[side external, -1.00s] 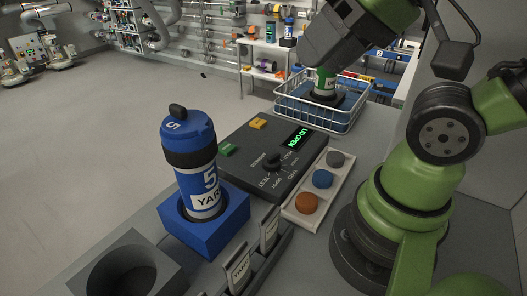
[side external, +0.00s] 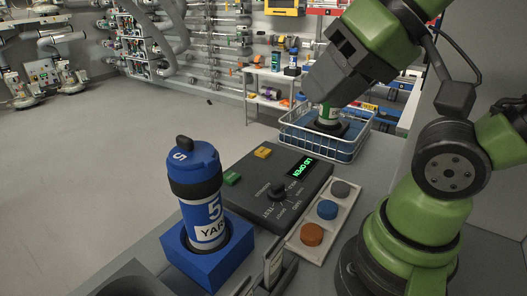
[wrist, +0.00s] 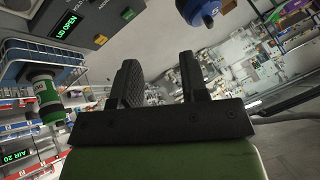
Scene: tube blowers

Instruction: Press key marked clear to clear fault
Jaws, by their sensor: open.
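A dark grey control panel (side external: 285,188) lies on the bench with a green display (side external: 304,168) reading LID OPEN. A green key (side external: 232,179) and a yellow key (side external: 263,152) sit along its far edge; their markings are too small to read. In the wrist view the panel is at upper left, with the yellow key (wrist: 100,40) and green key (wrist: 128,14). My gripper (wrist: 160,78) is open and empty, its two dark fingers apart. In the side view its dark body is raised behind the panel, near the wire basket; the fingertips cannot be made out.
A blue-lidded canister (side external: 204,215) stands upright in a blue holder (side external: 238,246) left of the panel. A tray (side external: 318,237) with grey, blue and orange round pieces lies right of it. A wire basket (side external: 333,152) behind holds a green-and-white canister (side external: 328,114). Dark slotted stands are in front.

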